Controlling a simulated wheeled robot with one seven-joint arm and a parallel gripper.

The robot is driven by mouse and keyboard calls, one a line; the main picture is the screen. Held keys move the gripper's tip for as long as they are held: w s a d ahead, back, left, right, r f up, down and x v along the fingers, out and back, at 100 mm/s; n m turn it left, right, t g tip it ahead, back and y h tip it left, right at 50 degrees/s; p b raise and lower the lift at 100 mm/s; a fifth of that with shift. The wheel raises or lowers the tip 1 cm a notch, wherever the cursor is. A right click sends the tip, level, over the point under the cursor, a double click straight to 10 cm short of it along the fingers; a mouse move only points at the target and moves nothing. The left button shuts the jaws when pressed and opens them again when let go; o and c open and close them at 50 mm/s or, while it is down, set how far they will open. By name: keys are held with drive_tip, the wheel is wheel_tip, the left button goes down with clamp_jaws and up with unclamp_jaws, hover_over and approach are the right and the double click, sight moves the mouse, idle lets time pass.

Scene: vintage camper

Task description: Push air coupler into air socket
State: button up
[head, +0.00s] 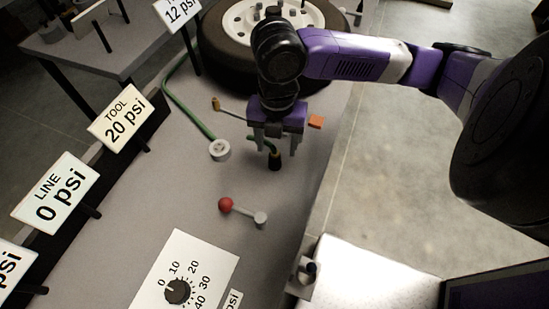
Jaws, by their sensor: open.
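My gripper (277,148) is open and points down over the bench, its two fingers apart.
A tyre on a white wheel (240,50) lies behind my gripper. A small orange block (315,122) is right of it. A red-knobbed lever (225,204) and a dial plate (205,255) are nearer. Signs, including "LINE 0 psi" (56,193) and "TOOL 20 psi" (118,119), line the left edge.

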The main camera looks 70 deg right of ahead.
sight(275, 154)
wheel_tip(275, 154, down, 2)
drive_tip(key=shift+f, duration=0.25)
drive_tip(key=shift+w+d+f, duration=0.15)
drive_tip(key=shift+w+f, duration=0.05)
drive_tip(key=shift+f, duration=1.15)
drive_tip(key=shift+w+d+f, duration=0.15)
drive_tip(key=shift+f, duration=1.15)
clamp_jaws()
